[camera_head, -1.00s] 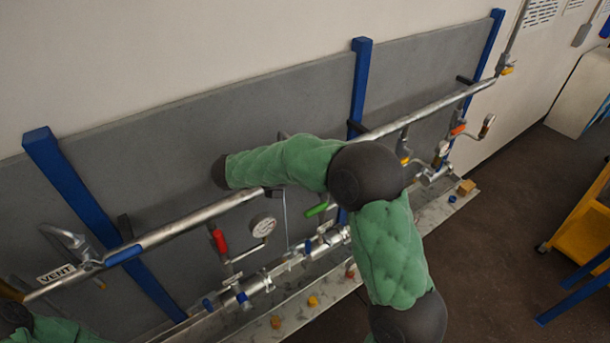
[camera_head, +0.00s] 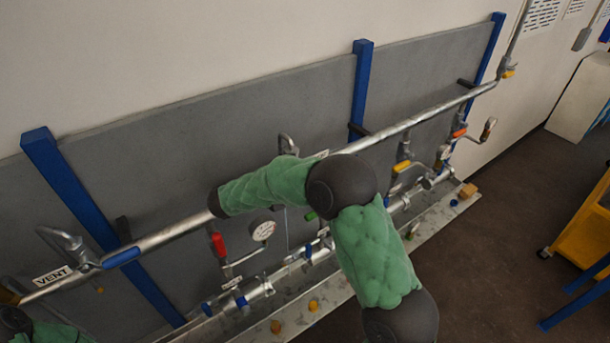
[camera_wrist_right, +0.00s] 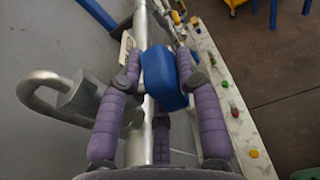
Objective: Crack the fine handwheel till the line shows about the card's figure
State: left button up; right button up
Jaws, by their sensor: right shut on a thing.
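My right gripper (camera_wrist_right: 158,64) shows in the right wrist view, its purple padded fingers closed on either side of a blue block-like knob (camera_wrist_right: 167,78) in front of the pipework. I cannot tell whether this knob is the fine handwheel. In the head view my right arm's green sleeve crosses the rig and its gripper is hidden. A round white-faced gauge (camera_head: 263,230) stands left of centre; its reading is too small to make out. Blue handles (camera_head: 241,301) sit on the lower pipe. No figure card can be read. Only part of my left arm shows at bottom left, without its gripper.
A long silver pipe (camera_head: 410,122) runs along the grey wall panel with blue posts (camera_head: 361,90). A red handle (camera_head: 219,244) is near the gauge. A curved grey pipe (camera_wrist_right: 45,90) is left of my fingers. A yellow cart (camera_head: 582,222) stands on open floor at right.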

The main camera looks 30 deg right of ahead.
jog(key=o, duration=1.2)
jog(key=shift+c, duration=0.2)
jog(key=a+r, duration=0.1)
jog(key=a, duration=1)
jog(key=shift+s+a+r, duration=0.4)
jog(key=shift+s, duration=0.05)
